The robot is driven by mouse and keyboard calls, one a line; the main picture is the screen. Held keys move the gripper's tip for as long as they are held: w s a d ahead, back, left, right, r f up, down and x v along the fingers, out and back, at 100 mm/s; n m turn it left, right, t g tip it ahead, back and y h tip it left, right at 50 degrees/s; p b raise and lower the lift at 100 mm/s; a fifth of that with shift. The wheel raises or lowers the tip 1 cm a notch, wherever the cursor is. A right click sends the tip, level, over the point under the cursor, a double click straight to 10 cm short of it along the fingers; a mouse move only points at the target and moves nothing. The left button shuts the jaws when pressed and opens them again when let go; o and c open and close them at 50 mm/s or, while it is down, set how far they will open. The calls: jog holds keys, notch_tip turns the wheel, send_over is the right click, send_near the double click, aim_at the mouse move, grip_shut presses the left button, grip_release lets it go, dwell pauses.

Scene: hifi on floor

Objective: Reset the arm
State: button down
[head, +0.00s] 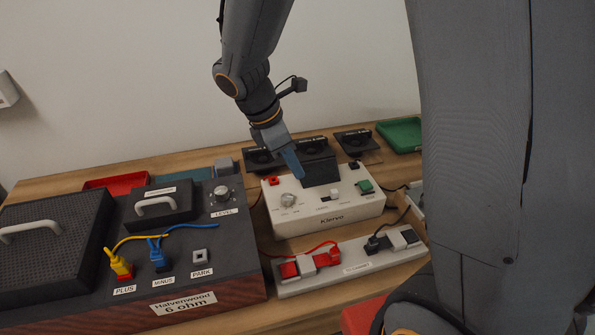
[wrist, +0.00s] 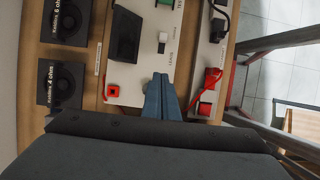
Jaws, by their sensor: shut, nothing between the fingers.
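My gripper (head: 292,162) hangs from my arm above the back left part of the white Klerve box (head: 322,209). Its blue fingers are together with nothing between them. The fingers seem apart from the box, but the exact height is hard to tell. My arm reaches down from the top of the head view, bent at the wrist.
A dark Halvenwood amplifier (head: 170,262) with yellow and blue plugs stands at left. A grey strip (head: 345,268) with red and black plugs lies in front. Small speakers (head: 353,140), a red tray (head: 116,183) and a green tray (head: 400,133) are behind. The wall side above is free.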

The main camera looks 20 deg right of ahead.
dwell(0.3)
jog(key=s+d+m+t+y, duration=0.1)
jog(key=s+d+m+y, duration=0.2)
jog(key=s+m, duration=0.6)
jog(key=shift+s+d+f+m+y, duration=0.35)
jog(key=shift+m+y, duration=0.35)
jog(key=shift+m, duration=3.7)
jog(key=shift+w, duration=0.1)
